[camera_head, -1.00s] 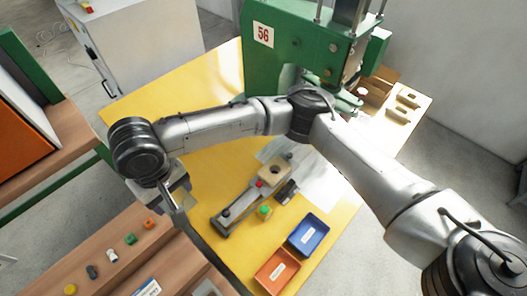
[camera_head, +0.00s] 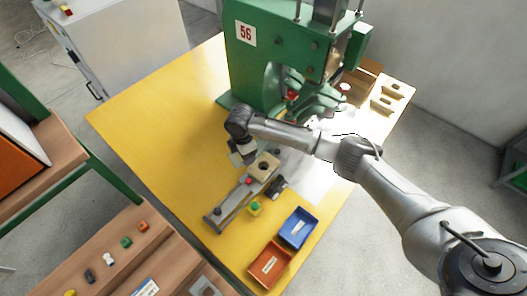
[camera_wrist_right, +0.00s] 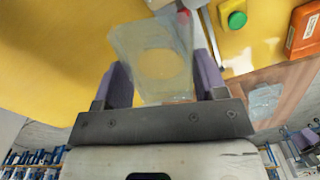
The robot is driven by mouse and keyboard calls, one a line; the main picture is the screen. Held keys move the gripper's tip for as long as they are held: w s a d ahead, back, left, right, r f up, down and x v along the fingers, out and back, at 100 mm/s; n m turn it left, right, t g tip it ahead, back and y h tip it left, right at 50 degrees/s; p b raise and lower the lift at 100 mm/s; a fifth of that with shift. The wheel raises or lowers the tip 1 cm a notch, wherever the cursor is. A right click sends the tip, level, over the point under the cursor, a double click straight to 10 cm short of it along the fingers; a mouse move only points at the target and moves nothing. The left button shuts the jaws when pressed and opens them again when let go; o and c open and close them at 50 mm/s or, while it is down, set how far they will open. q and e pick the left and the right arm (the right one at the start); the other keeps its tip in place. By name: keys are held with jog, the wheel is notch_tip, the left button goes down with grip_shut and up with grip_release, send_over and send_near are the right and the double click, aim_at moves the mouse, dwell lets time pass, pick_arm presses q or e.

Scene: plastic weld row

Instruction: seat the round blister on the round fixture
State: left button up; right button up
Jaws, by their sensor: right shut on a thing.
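My right gripper (camera_head: 243,157) is over the yellow table, just left of the round fixture, its fingers pointing down. In the right wrist view its two purple fingers (camera_wrist_right: 162,80) are shut on the clear round blister (camera_wrist_right: 150,38), which has a round form in its middle and shows yellow through it. In the head view I cannot make out the blister. The round fixture (camera_head: 262,166) is a tan block with a dark round hole, at the upper end of a grey slide. The blister is apart from the hole or above its edge; I cannot tell which. My left gripper is not in view.
The green press (camera_head: 285,60) marked 56 stands behind. A green button (camera_head: 255,208) stands beside the slide (camera_head: 222,215). A blue tray (camera_head: 298,228) and an orange tray (camera_head: 270,263) lie at the front. The table's left side (camera_head: 150,120) is clear.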

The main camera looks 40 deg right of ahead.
jog(key=shift+s+d+f+n+b, duration=0.4)
jog(key=shift+d+f+n, duration=0.25)
jog(key=shift+d+f, duration=0.65)
jog(key=shift+s+d+f+n+b, duration=0.3)
jog(key=shift+d+f+n, duration=0.3)
jog(key=shift+d+f, duration=0.7)
jog(key=shift+s+d+f+n+b, duration=0.4)
jog(key=shift+d+f+n, duration=0.35)
jog(key=shift+f, duration=1)
jog(key=shift+w+d, duration=0.1)
jog(key=shift+d, duration=0.2)
jog(key=shift+p, duration=0.3)
jog(key=shift+f, duration=0.6)
